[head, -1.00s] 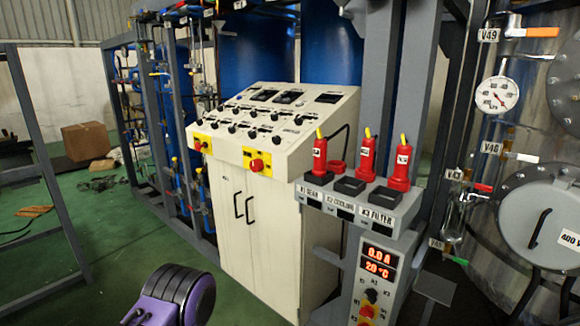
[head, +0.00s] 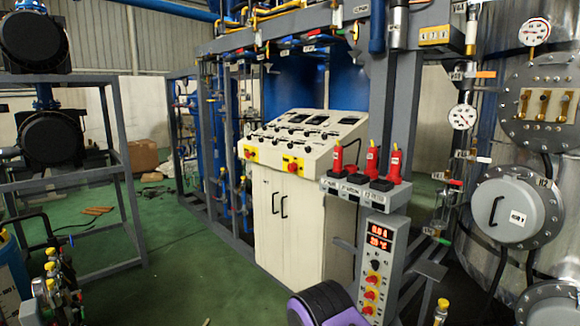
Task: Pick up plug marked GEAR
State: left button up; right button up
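Three red plugs with yellow tops stand upright in a row on a grey socket shelf (head: 345,187). The left plug (head: 338,158) is behind the socket labelled X1 GEAR in the earlier view. The middle plug (head: 372,161) and the right plug (head: 394,163) stand to its right. The plugs' own white tags are too small to read now. Neither of my grippers is in view. A black and purple part of my own arm shows at the bottom edge, below and in front of the shelf.
A control display panel (head: 380,235) with red digits and knobs hangs below the shelf. A cream console cabinet (head: 298,225) stands left of it. A large steel vessel (head: 465,255) stands on the right. Green floor (head: 190,285) is open at the left.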

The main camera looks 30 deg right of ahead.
aim_at(338, 151)
jog(key=u, duration=0.05)
jog(key=i, duration=1.1)
jog(key=z, duration=0.4)
jog(key=i, duration=0.9)
jog(key=z, duration=1.55)
jog(key=i, duration=0.7)
jog(key=z, duration=0.7)
